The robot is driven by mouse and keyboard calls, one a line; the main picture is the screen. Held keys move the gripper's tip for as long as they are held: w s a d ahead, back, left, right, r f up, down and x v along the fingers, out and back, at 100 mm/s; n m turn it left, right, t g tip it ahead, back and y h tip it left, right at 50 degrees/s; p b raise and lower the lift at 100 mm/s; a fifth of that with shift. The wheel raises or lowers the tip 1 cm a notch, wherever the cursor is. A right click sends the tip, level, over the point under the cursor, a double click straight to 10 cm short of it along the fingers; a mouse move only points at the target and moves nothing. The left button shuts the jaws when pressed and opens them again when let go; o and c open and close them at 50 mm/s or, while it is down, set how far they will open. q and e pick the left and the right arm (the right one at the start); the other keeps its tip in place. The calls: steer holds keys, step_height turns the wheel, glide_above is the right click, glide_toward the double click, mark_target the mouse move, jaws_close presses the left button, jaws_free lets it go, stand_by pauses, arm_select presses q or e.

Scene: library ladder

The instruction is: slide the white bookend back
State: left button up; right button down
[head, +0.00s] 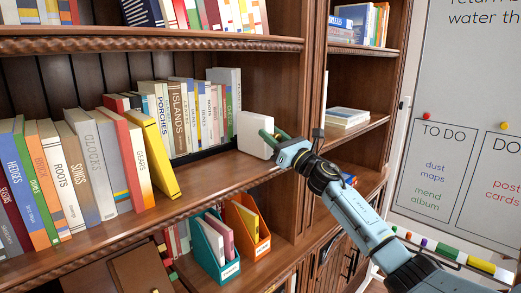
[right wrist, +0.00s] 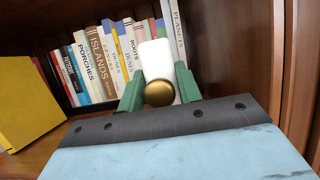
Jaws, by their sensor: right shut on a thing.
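The white bookend (head: 255,134) stands on the middle shelf at the right end of a row of upright books. It also shows in the right wrist view (right wrist: 155,57), with a round brass knob (right wrist: 159,93) in front of it. My right gripper (head: 270,138) is at the bookend's front, its green fingers on either side of the knob. In the right wrist view (right wrist: 159,98) the gripper is shut on the bookend by this knob. The fingers hide the knob's sides. My left gripper is not in view.
A dark strip (head: 205,153) runs along the shelf before the back books. A leaning yellow book (head: 155,155) stands left of a clear shelf patch. The shelf's right upright (head: 306,100) is close beside my right arm. Teal (head: 215,250) and orange (head: 250,232) file boxes stand below.

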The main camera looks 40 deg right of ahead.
steer(key=shift+d, duration=0.4)
steer(key=c, duration=1.1)
jaws_free()
steer(key=shift+c, duration=0.2)
steer(key=shift+s+f, duration=0.25)
steer(key=shift+s, duration=0.15)
steer(key=b+v, duration=0.3)
steer(key=v, duration=0.9)
steer(key=shift+s, duration=0.25)
steer(key=shift+d+r, duration=0.1)
steer(key=shift+r, duration=0.05)
